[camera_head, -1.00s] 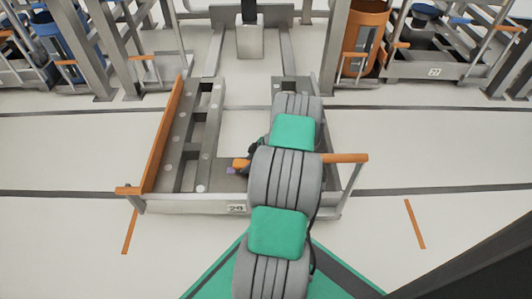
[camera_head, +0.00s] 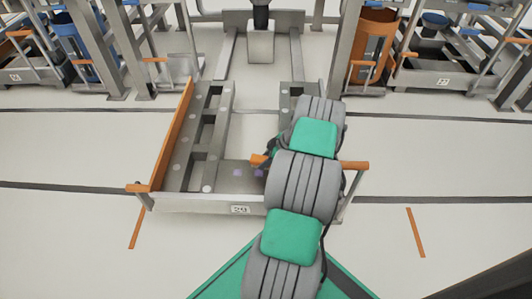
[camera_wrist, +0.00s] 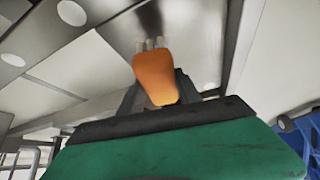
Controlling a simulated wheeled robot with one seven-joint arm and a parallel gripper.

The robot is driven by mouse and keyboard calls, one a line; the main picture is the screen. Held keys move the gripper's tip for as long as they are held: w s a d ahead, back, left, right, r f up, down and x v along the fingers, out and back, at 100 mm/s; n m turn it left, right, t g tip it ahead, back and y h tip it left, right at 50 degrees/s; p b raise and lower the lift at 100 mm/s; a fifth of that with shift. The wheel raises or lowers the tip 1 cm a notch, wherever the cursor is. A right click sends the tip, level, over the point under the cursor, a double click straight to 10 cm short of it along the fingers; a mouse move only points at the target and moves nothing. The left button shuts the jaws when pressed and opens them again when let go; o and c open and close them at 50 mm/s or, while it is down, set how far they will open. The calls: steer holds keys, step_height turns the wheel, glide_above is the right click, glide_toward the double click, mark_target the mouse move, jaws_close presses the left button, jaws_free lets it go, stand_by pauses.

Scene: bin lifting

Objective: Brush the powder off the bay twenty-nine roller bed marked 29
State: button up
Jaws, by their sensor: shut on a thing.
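The bay twenty-nine roller bed (camera_head: 180,203) is a low grey metal frame with a 29 plate (camera_head: 240,209) on its front edge. Small purple powder patches (camera_head: 238,173) show on its front plate, just left of my arm. My gripper (camera_wrist: 158,93) is shut on an orange-handled brush (camera_wrist: 155,75). The brush's orange part also shows in the head view (camera_head: 258,159), over the front right of the bed. My arm hides most of the gripper and the bed's right side there. Whether the brush touches the bed, I cannot tell.
An orange rail (camera_head: 172,135) runs along the bed's left side, and an orange bar (camera_head: 354,165) stands at its front right. An orange bin (camera_head: 373,45) and bay frames stand behind. The floor on both sides is clear.

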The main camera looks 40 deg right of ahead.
mark_target(261, 158)
steer(key=shift+r+p, duration=0.75)
steer(key=shift+r, duration=0.8)
